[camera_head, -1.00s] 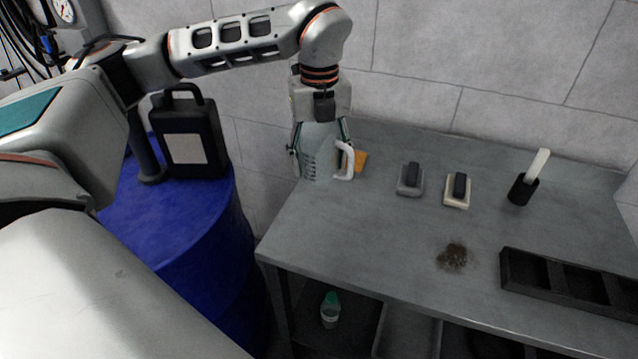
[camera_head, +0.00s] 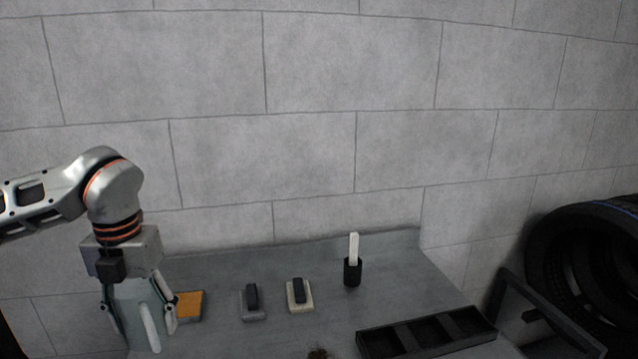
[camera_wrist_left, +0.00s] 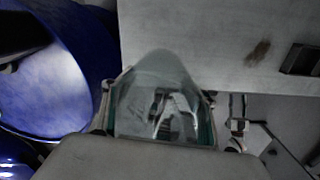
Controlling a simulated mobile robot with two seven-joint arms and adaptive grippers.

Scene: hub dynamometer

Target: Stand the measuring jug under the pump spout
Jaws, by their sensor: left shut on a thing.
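The measuring jug (camera_head: 133,302) is clear, pale and see-through, with a white handle. My left gripper (camera_head: 144,330) points down and is shut on it, one finger on each side, at the lower left of the head view. The jug looks upright there, but its base is cut off or hidden. In the left wrist view the jug (camera_wrist_left: 158,95) fills the space between the fingers. I cannot tell whether it touches the bench. The pump spout is not recognisable in the current views. My right gripper is not in view.
A blue drum (camera_wrist_left: 55,85) stands left of the grey bench (camera_head: 390,262). Tyres (camera_head: 590,260) stand at right.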

